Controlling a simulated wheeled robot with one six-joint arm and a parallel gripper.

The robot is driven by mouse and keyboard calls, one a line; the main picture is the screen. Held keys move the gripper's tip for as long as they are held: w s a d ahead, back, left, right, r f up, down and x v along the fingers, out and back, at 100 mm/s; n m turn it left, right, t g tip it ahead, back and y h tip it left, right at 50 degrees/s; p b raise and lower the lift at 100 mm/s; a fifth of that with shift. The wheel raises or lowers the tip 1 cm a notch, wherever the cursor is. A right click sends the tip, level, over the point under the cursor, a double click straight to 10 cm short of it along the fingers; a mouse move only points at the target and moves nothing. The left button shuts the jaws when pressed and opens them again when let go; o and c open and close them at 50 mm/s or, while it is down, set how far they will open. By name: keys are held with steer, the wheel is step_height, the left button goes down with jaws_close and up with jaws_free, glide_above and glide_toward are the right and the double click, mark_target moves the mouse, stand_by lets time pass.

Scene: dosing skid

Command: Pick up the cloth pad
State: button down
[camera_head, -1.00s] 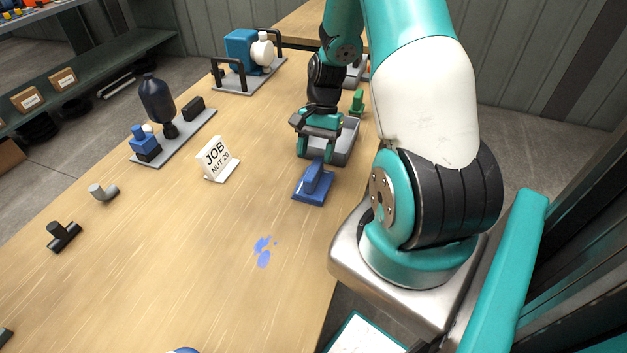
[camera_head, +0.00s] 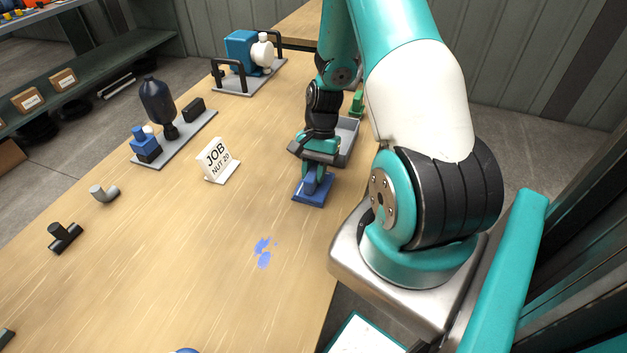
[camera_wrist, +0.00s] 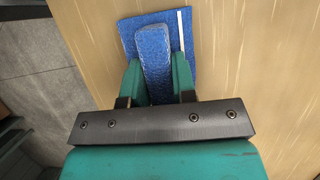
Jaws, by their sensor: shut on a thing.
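The blue cloth pad (camera_head: 313,196) lies flat on the wooden table near its right edge, with a raised blue grip along its top. My gripper (camera_head: 317,175) is above it, with its fingers down at the raised grip. In the wrist view the pad (camera_wrist: 186,60) shows a white strip along one side. There my gripper (camera_wrist: 154,85) has a green finger on each side of the raised grip and is shut on it. The fingers hide the near part of the pad. The pad appears to rest on the table.
Blue smears (camera_head: 263,252) mark the table in front of the pad. A white JOB sign (camera_head: 217,160) stands to the left. A grey tray (camera_head: 347,142) is just behind my gripper. A dark bottle unit (camera_head: 158,100) and a blue pump (camera_head: 243,52) stand farther back.

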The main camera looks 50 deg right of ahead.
mark_target(314, 169)
steer(key=shift+r, duration=0.1)
step_height(314, 169, up, 20)
steer(key=p, duration=0.1)
stand_by(0.4)
